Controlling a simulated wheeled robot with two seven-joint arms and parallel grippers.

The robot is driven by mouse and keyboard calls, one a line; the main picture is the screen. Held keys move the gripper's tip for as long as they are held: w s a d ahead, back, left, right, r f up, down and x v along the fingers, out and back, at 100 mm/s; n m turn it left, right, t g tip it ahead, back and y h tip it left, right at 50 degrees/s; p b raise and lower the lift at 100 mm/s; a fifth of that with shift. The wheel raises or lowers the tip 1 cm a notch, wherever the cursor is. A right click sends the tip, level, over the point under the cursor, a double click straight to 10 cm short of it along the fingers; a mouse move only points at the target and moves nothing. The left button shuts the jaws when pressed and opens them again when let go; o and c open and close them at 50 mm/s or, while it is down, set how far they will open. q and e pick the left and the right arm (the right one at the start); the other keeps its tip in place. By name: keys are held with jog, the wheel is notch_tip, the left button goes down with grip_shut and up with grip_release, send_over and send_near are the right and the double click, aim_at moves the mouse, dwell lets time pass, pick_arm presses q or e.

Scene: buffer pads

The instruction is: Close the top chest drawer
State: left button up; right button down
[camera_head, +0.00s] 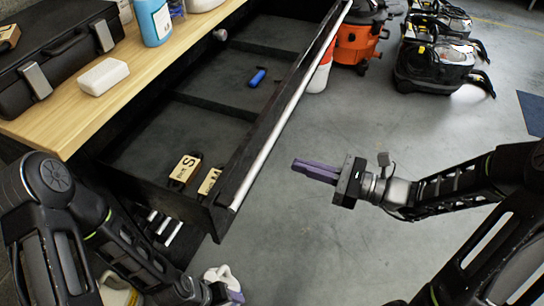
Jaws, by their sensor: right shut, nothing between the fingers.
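The top chest drawer (245,165) is pulled far out from under the wooden top and stands open, its long metal-edged front running diagonally. Inside it lie a blue object (257,77) and two wood-and-black blocks (184,169), one marked with an S. My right gripper (299,169) is shut and empty, with purple fingers pointing left, just to the right of the drawer front and apart from it in the picture. My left gripper (236,297) is low at the bottom edge, below the drawer's near corner; its fingers are mostly cut off.
The wooden top (85,100) holds a black case (60,50), a white block (103,76) and a blue bottle (154,20). An orange-and-black vacuum (357,42) and black machines (435,66) stand behind.

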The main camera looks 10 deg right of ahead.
pick_arm(q)
jog(key=shift+f+b, duration=0.4)
jog(key=shift+f, duration=0.15)
pick_arm(e)
jog(key=x, duration=0.8)
